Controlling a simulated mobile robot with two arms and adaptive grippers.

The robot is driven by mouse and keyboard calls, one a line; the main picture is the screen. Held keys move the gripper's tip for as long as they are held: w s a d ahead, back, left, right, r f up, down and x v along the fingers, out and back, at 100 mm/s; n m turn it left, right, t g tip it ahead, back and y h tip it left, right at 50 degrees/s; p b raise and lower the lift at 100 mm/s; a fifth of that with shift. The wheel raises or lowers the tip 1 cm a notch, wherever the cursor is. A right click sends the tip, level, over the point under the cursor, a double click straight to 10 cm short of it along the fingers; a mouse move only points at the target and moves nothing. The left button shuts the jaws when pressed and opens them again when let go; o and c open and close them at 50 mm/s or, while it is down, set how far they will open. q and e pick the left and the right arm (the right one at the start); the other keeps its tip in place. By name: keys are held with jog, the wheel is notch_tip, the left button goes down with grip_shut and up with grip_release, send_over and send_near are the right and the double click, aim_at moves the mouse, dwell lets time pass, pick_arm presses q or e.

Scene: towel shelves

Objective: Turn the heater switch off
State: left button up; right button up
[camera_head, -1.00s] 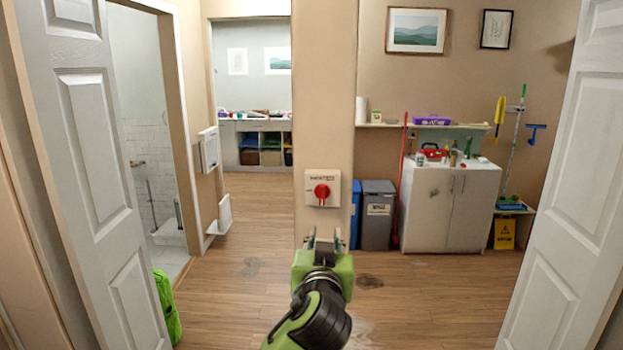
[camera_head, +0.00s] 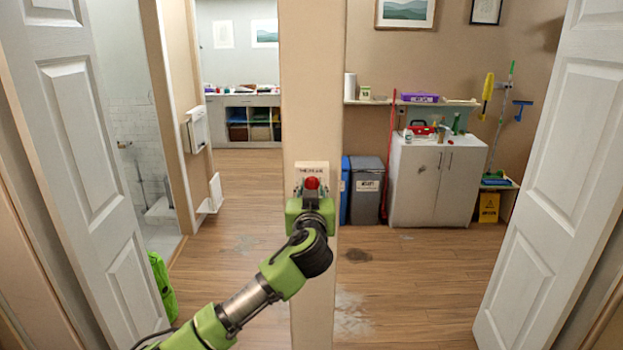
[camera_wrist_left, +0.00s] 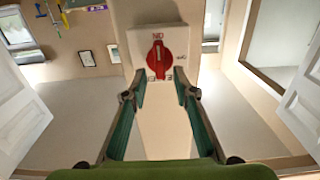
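The heater switch (camera_head: 313,168) is a white box with a red rotary knob (camera_head: 311,183) on the beige pillar straight ahead. My left gripper (camera_head: 311,192) is right in front of it and hides its lower part. The left wrist view shows the scene upside down, with the red knob (camera_wrist_left: 159,58) on the white switch plate (camera_wrist_left: 134,46). There my left gripper (camera_wrist_left: 159,88) is open, its two fingers spread apart and pointing at the knob, with nothing between them. I cannot tell whether a fingertip touches the knob. My right gripper is not in view.
White doors stand open on the left (camera_head: 75,140) and right (camera_head: 545,170). A grey bin (camera_head: 367,195) and a white cabinet (camera_head: 435,185) stand right of the pillar (camera_head: 312,90). A green bag (camera_head: 163,285) lies by the left door. The wooden floor between is mostly clear.

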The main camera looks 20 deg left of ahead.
pick_arm(q)
jog(key=shift+w+a, duration=0.1)
jog(key=shift+w, duration=0.25)
grip_shut()
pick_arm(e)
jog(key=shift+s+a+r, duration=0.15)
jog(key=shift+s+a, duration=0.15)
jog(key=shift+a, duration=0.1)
